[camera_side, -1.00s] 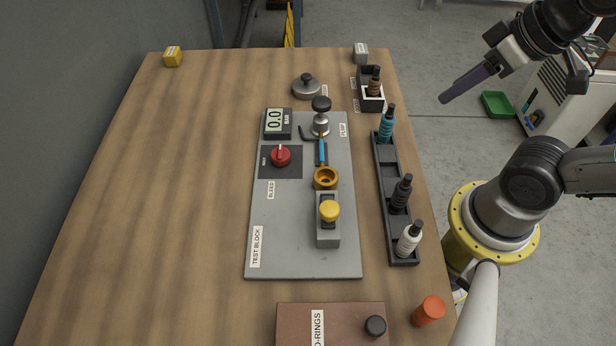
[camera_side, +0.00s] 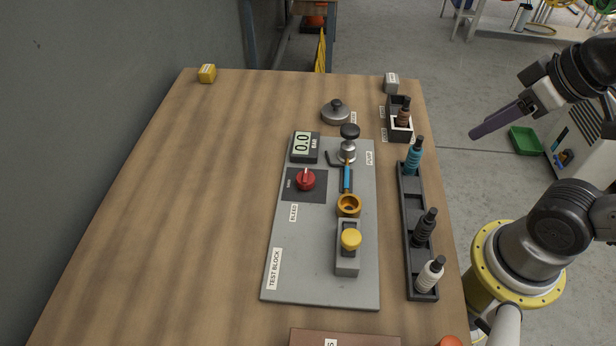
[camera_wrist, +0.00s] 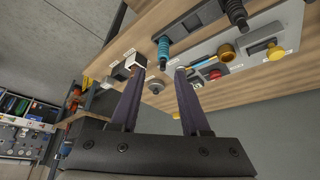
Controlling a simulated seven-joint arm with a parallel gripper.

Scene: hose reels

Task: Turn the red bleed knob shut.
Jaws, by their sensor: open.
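The red bleed knob (camera_side: 306,180) sits on a dark square plate (camera_side: 292,189) on the grey test block (camera_side: 320,270). A pale pointer mark on the knob points roughly away from the side camera. The gauge (camera_side: 304,145) just behind it reads 0.0 BAR. My gripper (camera_side: 474,135) is raised off the right side of the table, well apart from the knob. In the wrist view my gripper (camera_wrist: 160,72) has its two purple fingers spread with nothing between them. The red knob also shows small in the wrist view (camera_wrist: 214,75).
A yellow knob (camera_side: 350,239), a brass ring (camera_side: 348,206) and a pump with a black knob (camera_side: 349,132) stand on the block. A dark rack (camera_side: 420,215) with several bottles lies to its right. The table's left half is clear.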

